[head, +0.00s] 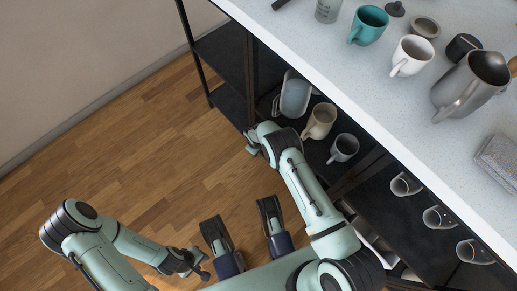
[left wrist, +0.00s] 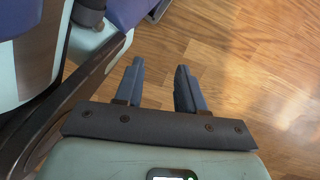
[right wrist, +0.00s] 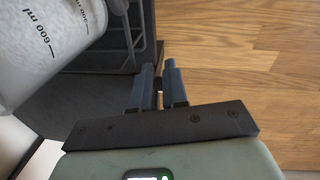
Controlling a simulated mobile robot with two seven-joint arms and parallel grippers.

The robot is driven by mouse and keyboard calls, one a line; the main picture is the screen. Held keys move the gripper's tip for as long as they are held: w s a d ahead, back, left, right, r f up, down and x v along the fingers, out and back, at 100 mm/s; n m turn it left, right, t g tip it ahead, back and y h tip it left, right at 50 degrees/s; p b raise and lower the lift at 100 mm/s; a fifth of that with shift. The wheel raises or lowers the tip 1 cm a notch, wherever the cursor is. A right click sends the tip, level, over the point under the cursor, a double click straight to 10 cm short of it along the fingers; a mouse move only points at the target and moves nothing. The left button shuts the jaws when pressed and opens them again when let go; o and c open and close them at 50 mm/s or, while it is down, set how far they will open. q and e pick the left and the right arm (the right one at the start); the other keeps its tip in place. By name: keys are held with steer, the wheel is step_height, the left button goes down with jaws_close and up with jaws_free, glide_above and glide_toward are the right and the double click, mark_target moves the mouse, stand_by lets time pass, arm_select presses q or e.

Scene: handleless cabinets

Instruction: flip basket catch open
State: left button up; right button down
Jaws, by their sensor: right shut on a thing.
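In the right wrist view a dark slatted basket wall (right wrist: 125,45) stands just beyond and left of my right gripper (right wrist: 159,68). The gripper's fingers are close together, shut on a small dark piece (right wrist: 158,86) at the basket's edge, which looks like the catch. Its details are too small to tell. In the head view my right gripper (head: 252,143) is at the open front of the cabinet shelf, mostly hidden by its own wrist. My left gripper (head: 198,265) is low over the floor at lower left. In the left wrist view (left wrist: 160,82) its fingers are apart and empty.
A measuring jug (right wrist: 50,45) stands close left of the right gripper. Beige (head: 320,120) and grey (head: 344,148) mugs stand on the shelf. The white countertop (head: 370,75) overhangs it, holding several mugs and a pitcher (head: 468,88). The wooden floor (head: 130,150) at left is clear.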

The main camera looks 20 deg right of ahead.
steer(key=c, duration=1.4)
jaws_free()
